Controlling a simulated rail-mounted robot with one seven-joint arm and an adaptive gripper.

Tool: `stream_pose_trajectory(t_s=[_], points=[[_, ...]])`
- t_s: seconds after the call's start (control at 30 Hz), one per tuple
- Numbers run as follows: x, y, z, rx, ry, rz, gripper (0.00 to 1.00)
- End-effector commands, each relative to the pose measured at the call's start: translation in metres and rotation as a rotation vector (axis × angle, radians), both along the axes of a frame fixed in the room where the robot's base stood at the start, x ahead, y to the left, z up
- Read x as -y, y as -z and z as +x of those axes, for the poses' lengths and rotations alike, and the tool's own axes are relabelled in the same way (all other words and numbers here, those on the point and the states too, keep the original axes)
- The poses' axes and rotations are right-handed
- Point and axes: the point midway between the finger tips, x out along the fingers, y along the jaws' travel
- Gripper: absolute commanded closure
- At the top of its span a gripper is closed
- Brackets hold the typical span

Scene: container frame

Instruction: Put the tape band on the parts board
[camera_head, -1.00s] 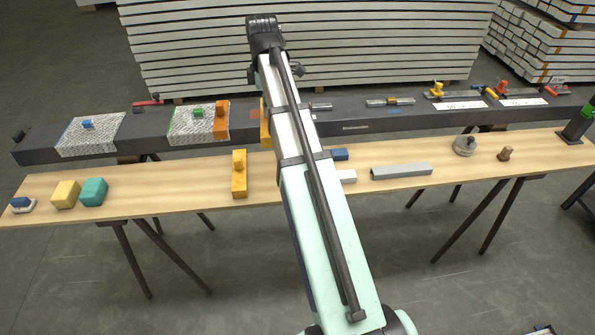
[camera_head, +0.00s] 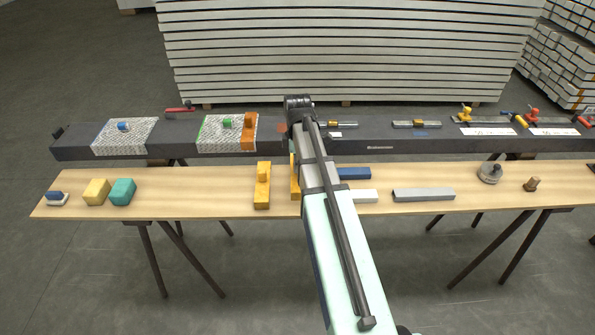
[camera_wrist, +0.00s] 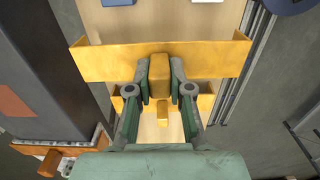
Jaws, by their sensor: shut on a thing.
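My gripper (camera_wrist: 160,85) is shut on the raised block of a yellow-orange band-like piece (camera_wrist: 108,62), apparently the tape band. This piece lies crosswise in the jaws. In the head view it shows as a narrow yellow strip (camera_head: 295,178) beside my arm, which hides much of it. It is over the light wooden board (camera_head: 225,195), apparently the parts board. Whether it touches the board I cannot tell. A similar yellow piece with a raised block (camera_head: 262,188) lies on the board just left of it, partly hidden below the held piece in the wrist view (camera_wrist: 205,103).
A blue block (camera_head: 354,173), a white block (camera_head: 366,196) and a grey channel (camera_head: 424,195) lie to the right. Yellow (camera_head: 96,191) and teal (camera_head: 123,191) blocks lie left. The dark beam (camera_head: 180,138) runs behind, with an orange piece (camera_head: 249,130) on it.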

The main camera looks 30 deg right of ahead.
Motion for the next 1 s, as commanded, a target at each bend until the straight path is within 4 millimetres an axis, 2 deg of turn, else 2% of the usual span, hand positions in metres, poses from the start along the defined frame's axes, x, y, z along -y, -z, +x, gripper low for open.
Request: stream_pose_trajectory(t_s=[0.17, 0.43, 0.83, 0.87, 0.9, 0.93, 1.0], points=[[0.000, 0.009, 0.000, -0.001, 0.000, 0.000, 1.00], [0.000, 0.038, 0.000, -0.001, 0.000, 0.000, 1.00], [0.000, 0.044, 0.000, 0.000, 0.000, 0.000, 1.00], [0.000, 0.044, 0.000, 0.000, 0.000, 0.000, 0.77], [0.000, 0.044, 0.000, 0.000, 0.000, 0.000, 0.63], [0.000, 0.043, 0.000, 0.000, 0.000, 0.000, 0.55], [0.000, 0.043, 0.000, 0.000, 0.000, 0.000, 0.55]])
